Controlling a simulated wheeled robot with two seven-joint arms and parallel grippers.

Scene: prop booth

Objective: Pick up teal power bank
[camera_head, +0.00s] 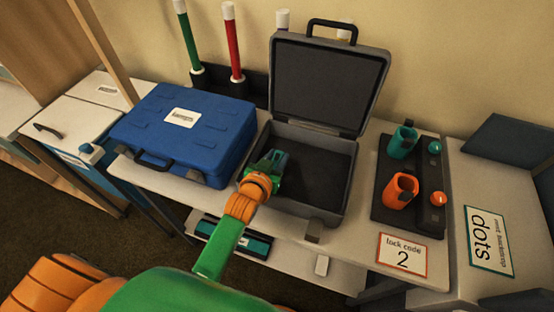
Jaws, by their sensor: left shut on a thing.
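The teal power bank (283,160) is small in the picture and mostly hidden by my left gripper (270,162). My left gripper is shut on it, over the inside of the open grey case (351,193). I cannot tell whether the power bank touches the case floor. The case lid (328,85) stands up at the back. My right gripper is not in view.
A closed blue case (205,125) lies left of the grey case. A dark tray (408,217) with teal and orange cups stands to the right, behind a "lock code 2" card (402,256). Green and red tubes (233,45) stand behind. A shelf (290,258) runs below.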

